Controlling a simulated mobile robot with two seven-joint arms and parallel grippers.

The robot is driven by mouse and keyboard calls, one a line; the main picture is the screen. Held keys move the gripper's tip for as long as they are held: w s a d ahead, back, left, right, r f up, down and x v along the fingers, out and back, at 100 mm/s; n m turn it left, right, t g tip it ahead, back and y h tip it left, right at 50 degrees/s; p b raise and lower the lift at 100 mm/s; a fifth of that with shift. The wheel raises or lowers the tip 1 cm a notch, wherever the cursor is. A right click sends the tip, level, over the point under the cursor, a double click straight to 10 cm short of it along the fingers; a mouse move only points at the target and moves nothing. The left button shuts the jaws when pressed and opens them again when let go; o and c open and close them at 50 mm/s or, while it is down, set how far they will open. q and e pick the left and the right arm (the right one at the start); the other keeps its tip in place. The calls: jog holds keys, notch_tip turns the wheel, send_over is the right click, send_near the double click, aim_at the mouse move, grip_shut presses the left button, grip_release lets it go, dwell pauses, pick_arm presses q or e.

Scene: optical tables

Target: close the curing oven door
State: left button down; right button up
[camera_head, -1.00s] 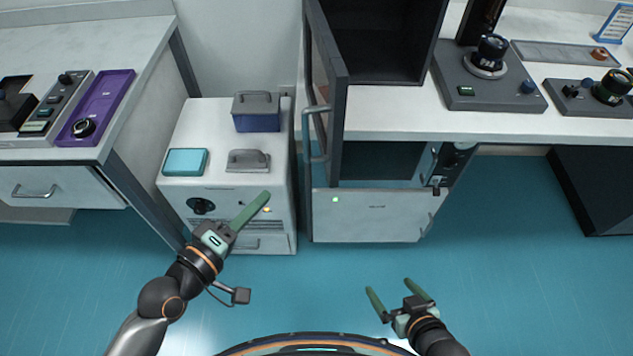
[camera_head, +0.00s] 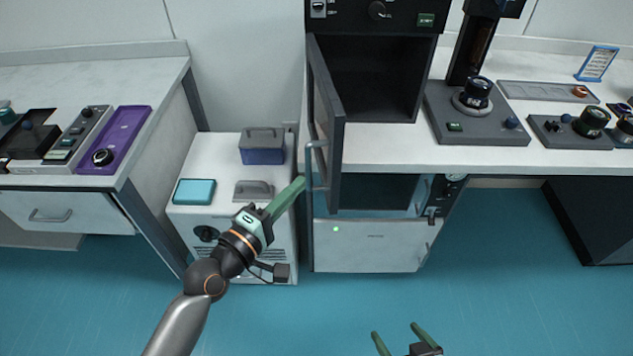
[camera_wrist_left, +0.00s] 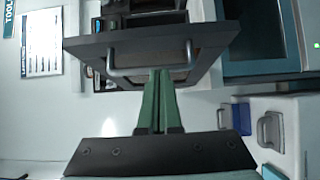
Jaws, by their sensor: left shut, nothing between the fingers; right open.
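The curing oven (camera_head: 372,80) is a black box standing on the white bench. Its door (camera_head: 327,128) is hinged on the left and stands wide open toward me, showing the dark interior. A grey bar handle (camera_head: 312,165) is on the door's outer face; it also shows in the left wrist view (camera_wrist_left: 150,74). My left gripper (camera_head: 298,184) is shut and empty, its green fingertips (camera_wrist_left: 160,74) close by the handle on the door's outer side. I cannot tell whether they touch. My right gripper (camera_head: 398,334) is open and empty, low over the floor.
A white cabinet (camera_head: 190,219) with a blue box (camera_head: 262,148) and a cyan case (camera_head: 194,192) on top stands left of the door, under my left forearm. Below the bench is another unit with a white front panel (camera_head: 365,246). A grey instrument (camera_head: 470,123) stands right of the oven.

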aim_at(330, 172)
pick_arm(q)
jog(key=shift+w+d+p, duration=0.2)
jog(key=shift+w+d, duration=0.05)
jog(key=shift+d, duration=0.8)
jog(key=shift+w+d+p, duration=0.2)
jog(key=shift+w+d, duration=0.05)
jog(key=shift+d, duration=0.8)
